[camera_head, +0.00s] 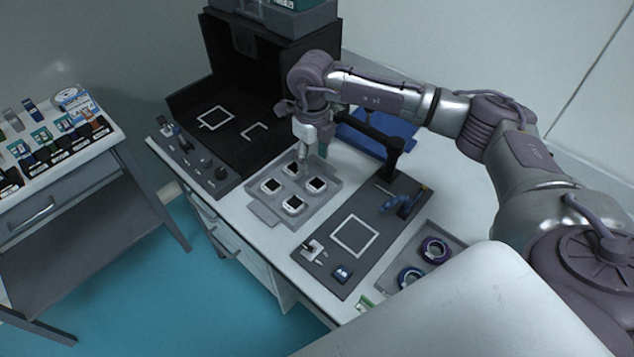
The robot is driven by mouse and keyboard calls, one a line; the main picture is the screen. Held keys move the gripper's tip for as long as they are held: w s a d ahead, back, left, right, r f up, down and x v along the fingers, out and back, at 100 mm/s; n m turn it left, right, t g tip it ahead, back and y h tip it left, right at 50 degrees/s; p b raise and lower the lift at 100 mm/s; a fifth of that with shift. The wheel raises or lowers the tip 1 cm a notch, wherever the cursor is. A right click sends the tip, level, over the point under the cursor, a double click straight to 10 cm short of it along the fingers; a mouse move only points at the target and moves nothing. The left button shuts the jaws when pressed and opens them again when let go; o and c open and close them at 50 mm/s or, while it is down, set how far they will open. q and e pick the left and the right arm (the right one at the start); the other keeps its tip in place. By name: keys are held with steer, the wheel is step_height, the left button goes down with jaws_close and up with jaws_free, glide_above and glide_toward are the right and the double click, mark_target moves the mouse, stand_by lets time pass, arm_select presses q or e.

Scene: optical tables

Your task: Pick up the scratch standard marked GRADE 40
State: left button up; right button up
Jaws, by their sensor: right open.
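Several small white-framed pieces with dark square faces sit in a grey tray (262,213) on the white table. They look like the scratch standards: one at the left (271,187), one at the back (291,169), one at the right (317,185) and one at the front (294,204). No grade marking is legible, so I cannot tell which is GRADE 40. My right gripper (303,163) points down over the back of the tray, close to the back and right pieces. It is open and I see nothing held; its fingertips are small. My left gripper is not in view.
A dark board with a white square outline (355,235) and a black stand (388,150) are right of the tray. A second tray holds ringed parts (435,250). A black open box (232,110) and a knobbed panel (195,165) stand left. A shelf (50,150) is far left.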

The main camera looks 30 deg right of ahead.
mark_target(316, 184)
step_height(316, 184, down, 3)
steer(key=shift+d+r, duration=0.1)
steer(key=shift+r, duration=0.05)
steer(key=shift+f, duration=0.3)
steer(key=shift+d+f, duration=0.1)
steer(key=shift+f, duration=0.15)
steer(key=f, duration=0.1)
steer(key=f+p, duration=0.1)
steer(key=f, duration=0.1)
steer(key=f+p, duration=0.1)
steer(key=shift+s+f, duration=0.15)
steer(key=shift+s, duration=0.1)
steer(key=shift+f, duration=0.25)
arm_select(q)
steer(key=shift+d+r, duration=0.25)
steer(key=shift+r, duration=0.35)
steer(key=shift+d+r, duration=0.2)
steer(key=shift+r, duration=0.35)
arm_select(e)
steer(key=shift+c, duration=0.8)
steer(key=c, duration=0.7)
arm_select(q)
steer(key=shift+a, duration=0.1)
